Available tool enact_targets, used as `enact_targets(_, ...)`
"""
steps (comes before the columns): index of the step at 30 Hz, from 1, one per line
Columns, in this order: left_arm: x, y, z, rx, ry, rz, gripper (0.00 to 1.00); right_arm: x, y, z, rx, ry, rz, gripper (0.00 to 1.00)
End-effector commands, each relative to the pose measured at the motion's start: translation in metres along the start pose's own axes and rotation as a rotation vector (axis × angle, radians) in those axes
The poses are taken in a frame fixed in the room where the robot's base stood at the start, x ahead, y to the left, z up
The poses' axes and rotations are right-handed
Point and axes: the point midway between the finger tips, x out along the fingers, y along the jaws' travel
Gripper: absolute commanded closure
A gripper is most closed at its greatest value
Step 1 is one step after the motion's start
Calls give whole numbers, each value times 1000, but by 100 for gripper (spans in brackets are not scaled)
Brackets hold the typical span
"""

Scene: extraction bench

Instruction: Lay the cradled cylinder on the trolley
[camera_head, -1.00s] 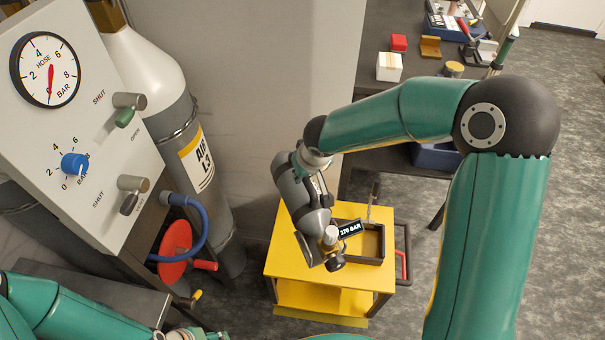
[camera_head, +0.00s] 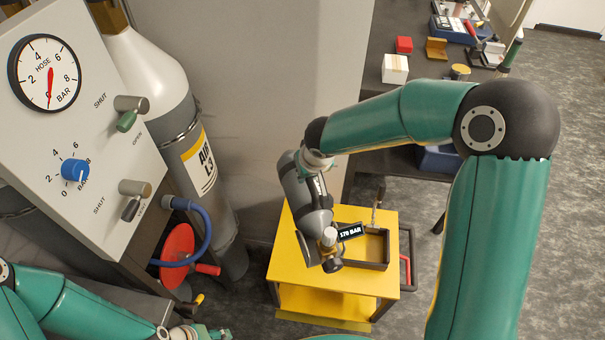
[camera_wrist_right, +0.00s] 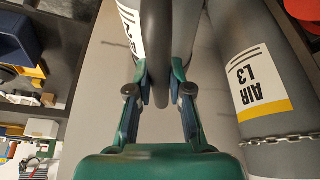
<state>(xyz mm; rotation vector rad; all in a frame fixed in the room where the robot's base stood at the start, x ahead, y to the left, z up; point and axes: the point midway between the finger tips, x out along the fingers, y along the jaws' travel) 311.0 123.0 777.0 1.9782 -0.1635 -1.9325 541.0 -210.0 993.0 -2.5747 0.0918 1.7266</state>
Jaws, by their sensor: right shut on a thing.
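A small grey cylinder (camera_head: 309,205) hangs tilted over the yellow trolley (camera_head: 290,268), with a valve and a black "170 BAR" tag at its lower end. In the head view, the wrist and cylinder largely hide this grip. The valve end overlaps the trolley top in the picture; I cannot tell the gap.
A gauge panel (camera_head: 110,150) stands at the left, with a large "AIR L3" cylinder (camera_head: 215,205) chained behind it. A dark bench (camera_head: 390,95) with boxes stands behind. Grey floor is open at the right.

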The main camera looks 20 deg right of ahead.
Motion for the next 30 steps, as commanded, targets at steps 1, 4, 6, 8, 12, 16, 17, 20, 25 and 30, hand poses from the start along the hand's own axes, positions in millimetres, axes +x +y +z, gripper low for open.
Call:
enact_targets(1,3,-1,0,0,0,0,57,2,2,-2,29,11,10,100)
enact_targets(4,9,-3,0,0,0,0,57,11,9,0,108,11,43,100)
enact_targets(6,14,-5,0,0,0,0,57,18,14,2,179,11,72,100)
enact_targets(8,19,-7,0,0,0,0,57,25,20,5,250,11,103,100)
enact_targets(12,32,-12,0,0,0,0,57,44,34,12,451,10,186,100)
enact_targets(16,46,-16,0,0,0,0,57,63,49,20,670,10,277,100)
enact_targets(17,49,-18,0,0,0,0,57,67,52,22,724,10,300,100)
enact_targets(20,61,-22,0,0,0,0,57,82,65,30,923,10,381,100)
enact_targets(25,82,-30,-1,0,0,0,57,108,86,48,1287,9,530,100)
enact_targets(30,99,-36,-1,0,0,0,57,125,102,63,1602,9,659,100)
